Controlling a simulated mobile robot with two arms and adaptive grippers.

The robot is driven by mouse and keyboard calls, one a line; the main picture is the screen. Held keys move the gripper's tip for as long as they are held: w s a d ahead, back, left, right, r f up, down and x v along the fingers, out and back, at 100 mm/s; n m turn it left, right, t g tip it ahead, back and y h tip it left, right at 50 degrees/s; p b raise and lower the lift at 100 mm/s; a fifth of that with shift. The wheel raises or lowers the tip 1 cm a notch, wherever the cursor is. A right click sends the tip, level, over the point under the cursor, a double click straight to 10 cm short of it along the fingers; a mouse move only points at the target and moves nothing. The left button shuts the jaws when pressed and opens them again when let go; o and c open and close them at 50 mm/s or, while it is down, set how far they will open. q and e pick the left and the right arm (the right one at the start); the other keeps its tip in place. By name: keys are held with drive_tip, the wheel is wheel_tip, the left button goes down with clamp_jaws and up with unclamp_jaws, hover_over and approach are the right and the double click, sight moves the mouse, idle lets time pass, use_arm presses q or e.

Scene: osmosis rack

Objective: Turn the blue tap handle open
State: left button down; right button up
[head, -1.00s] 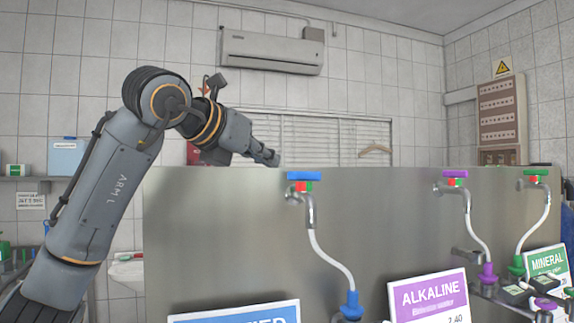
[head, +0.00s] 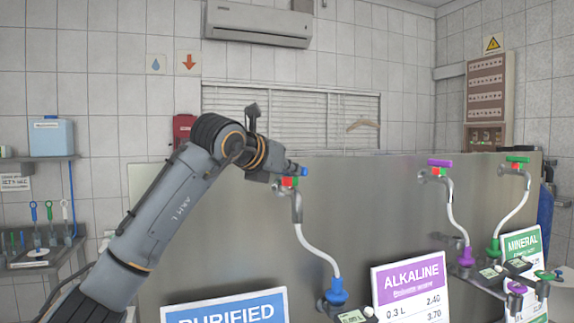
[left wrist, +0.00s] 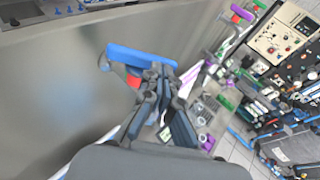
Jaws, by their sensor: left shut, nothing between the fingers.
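The blue tap handle (head: 304,172) sits on top of the tap at the upper edge of the steel panel. My left gripper (head: 288,180) is shut and empty at the handle and covers its left part in the head view. In the left wrist view the blue handle (left wrist: 142,59) is a wide bar, and the shut fingertips (left wrist: 158,76) are right beside its right half. I cannot tell whether they touch it. My right gripper is not in view.
The steel panel (head: 390,215) also carries a purple-handled tap (head: 440,163) and a green-handled tap (head: 517,159) to the right. A clear hose runs from the blue tap down to a blue fitting (head: 337,291). Price signs stand below.

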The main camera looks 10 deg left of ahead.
sight(307, 168)
use_arm(q)
drive_tip(key=shift+d, duration=0.3)
idle(0.8)
drive_tip(key=shift+w+d+b, duration=0.15)
drive_tip(key=shift+b, duration=0.2)
drive_tip(key=shift+w+d, duration=0.25)
drive_tip(key=shift+d, duration=0.2)
drive_tip(key=shift+w+d+b, duration=0.35)
drive_tip(key=shift+w+d, duration=0.25)
drive_tip(key=shift+w, duration=0.15)
drive_tip(key=shift+w+d, duration=0.1)
drive_tip(key=shift+w, duration=0.1)
idle(0.3)
